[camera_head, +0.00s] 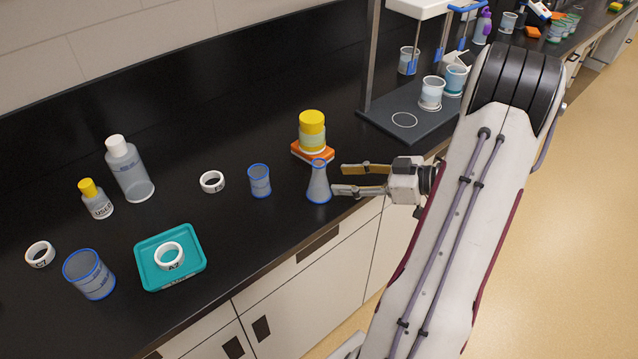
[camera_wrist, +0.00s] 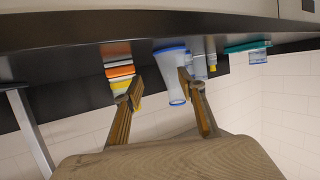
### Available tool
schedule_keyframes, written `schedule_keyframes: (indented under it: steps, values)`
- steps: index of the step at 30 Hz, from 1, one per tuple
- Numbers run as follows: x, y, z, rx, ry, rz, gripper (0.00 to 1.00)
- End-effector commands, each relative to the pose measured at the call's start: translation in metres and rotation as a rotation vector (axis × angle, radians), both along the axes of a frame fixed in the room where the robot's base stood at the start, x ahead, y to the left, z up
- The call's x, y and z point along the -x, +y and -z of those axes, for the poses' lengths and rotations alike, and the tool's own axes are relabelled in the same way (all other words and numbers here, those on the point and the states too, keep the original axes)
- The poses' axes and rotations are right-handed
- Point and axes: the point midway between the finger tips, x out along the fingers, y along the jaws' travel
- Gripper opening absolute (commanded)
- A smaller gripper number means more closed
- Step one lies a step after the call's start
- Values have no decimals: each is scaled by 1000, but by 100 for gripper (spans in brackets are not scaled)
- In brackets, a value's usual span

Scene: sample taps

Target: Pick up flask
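A clear conical flask with a blue rim (camera_head: 319,186) stands upright near the bench's front edge. My gripper (camera_head: 339,179) is open just right of it in the head view, with its fingers pointing at the flask. In the wrist view, which looks upside down, the flask (camera_wrist: 172,76) shows between the open fingers of my gripper (camera_wrist: 157,88), close to the right finger, which overlaps its edge. Nothing is held. I cannot tell whether a finger touches the flask.
A yellow-lidded jar (camera_head: 312,133) stands on an orange block (camera_head: 303,154) just behind the flask. A small blue-rimmed beaker (camera_head: 259,181) is to its left. A teal tray (camera_head: 198,261) holds a white ring (camera_head: 169,256). A dark stand base (camera_head: 381,116) lies at right behind.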

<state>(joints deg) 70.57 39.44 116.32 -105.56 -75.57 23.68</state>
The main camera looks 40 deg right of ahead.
Motion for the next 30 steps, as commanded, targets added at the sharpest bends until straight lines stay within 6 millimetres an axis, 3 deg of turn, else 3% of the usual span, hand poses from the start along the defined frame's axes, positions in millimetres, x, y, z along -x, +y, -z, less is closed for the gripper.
schedule_keyframes:
  steps: [5,12,30]
  values:
    - [17,10,-3,-108,-112,-41,40]
    - [23,14,-19,-173,-261,-46,40]
    - [19,17,-23,-182,-290,-46,40]
